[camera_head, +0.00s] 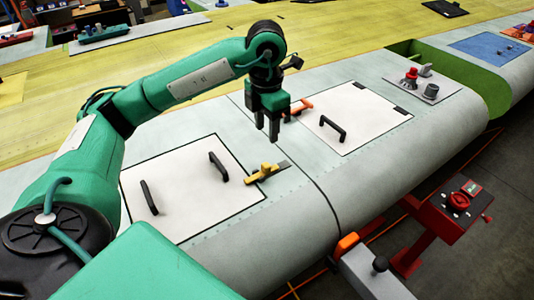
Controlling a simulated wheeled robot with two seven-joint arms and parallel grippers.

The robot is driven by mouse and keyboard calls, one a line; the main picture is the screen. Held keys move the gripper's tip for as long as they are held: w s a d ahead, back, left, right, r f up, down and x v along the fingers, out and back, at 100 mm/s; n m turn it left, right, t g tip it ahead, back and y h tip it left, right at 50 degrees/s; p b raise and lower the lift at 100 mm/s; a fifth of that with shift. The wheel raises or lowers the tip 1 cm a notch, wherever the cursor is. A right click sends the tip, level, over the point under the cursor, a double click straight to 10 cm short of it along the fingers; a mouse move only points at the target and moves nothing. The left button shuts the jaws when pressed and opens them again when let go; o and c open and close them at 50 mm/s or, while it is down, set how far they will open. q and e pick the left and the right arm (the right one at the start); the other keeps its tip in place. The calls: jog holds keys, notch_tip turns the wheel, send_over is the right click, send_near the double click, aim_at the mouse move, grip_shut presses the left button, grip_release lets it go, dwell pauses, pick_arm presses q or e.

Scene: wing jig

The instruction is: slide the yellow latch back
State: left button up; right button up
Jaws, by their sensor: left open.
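The yellow latch (264,172) sits at the right edge of the near white hatch panel (190,200), on a dark strip that runs up to the right. Its raised knob stands up from it. My left gripper (274,136) points down above and just beyond the latch, apart from it, with its two dark fingers parted and nothing between them. My left arm comes in from the left. My right gripper is not in view.
The near panel has two black handles (218,167). A second white panel (350,117) has a black handle (333,129) and an orange latch (298,107), partly behind my gripper. A red stand (446,213) is at the right. The wing's curved front edge lies below.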

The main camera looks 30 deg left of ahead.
aim_at(266, 164)
pick_arm(q)
notch_tip(266, 164, down, 10)
jog(key=p, duration=0.3)
jog(key=shift+a+r, duration=0.15)
jog(key=shift+r, duration=0.05)
notch_tip(266, 164, down, 2)
jog(key=shift+p, duration=0.35)
jog(key=shift+f, duration=0.5)
jog(key=c, duration=0.7)
grip_shut()
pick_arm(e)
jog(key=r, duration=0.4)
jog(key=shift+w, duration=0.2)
